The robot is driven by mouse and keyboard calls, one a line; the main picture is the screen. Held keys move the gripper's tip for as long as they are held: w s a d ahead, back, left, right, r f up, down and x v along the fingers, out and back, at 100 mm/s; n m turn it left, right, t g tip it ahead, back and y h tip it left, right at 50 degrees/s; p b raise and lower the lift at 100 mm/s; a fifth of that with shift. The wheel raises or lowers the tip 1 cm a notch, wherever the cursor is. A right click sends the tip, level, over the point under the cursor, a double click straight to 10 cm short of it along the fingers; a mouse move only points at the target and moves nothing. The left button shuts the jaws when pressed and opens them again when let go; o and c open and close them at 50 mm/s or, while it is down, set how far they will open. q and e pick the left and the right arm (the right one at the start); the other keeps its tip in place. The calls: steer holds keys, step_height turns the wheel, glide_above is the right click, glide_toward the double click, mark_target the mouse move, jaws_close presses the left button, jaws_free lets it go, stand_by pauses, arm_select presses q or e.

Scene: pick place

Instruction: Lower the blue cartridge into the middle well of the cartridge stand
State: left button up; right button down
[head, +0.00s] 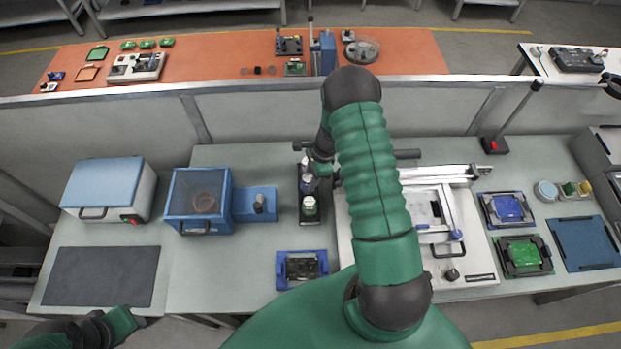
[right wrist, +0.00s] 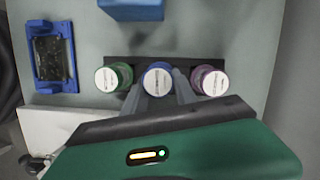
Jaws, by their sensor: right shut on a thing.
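The blue cartridge (right wrist: 157,80), with a white top and blue ring, is between the two fingers of my right gripper (right wrist: 158,92), which is shut on it. It is over the middle of the dark cartridge stand (right wrist: 225,66), in line between a green cartridge (right wrist: 113,77) and a purple cartridge (right wrist: 209,80). I cannot tell how deep it sits in the middle well. In the head view, the stand (head: 314,221) shows with the green cartridge (head: 310,206) at its near end; my right gripper (head: 312,178) partly covers the rest. My left gripper (head: 128,320) is low at left, its fingers unclear.
A blue clear-lidded box (head: 200,195) stands left of the cartridge stand. A blue-framed dark fixture (head: 301,268) lies in front of it. A white machine (head: 470,280) is to the right, partly behind my arm. A bare dark mat (head: 100,276) lies at the left.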

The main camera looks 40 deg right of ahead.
steer(key=shift+d+f+b, duration=0.1)
steer(key=shift+f+b, duration=0.35)
steer(key=shift+f, duration=0.05)
stand_by(0.3)
steer(key=c, duration=0.9)
jaws_free()
steer(key=shift+c, duration=0.3)
steer(key=c, duration=0.3)
steer(key=shift+r, duration=0.1)
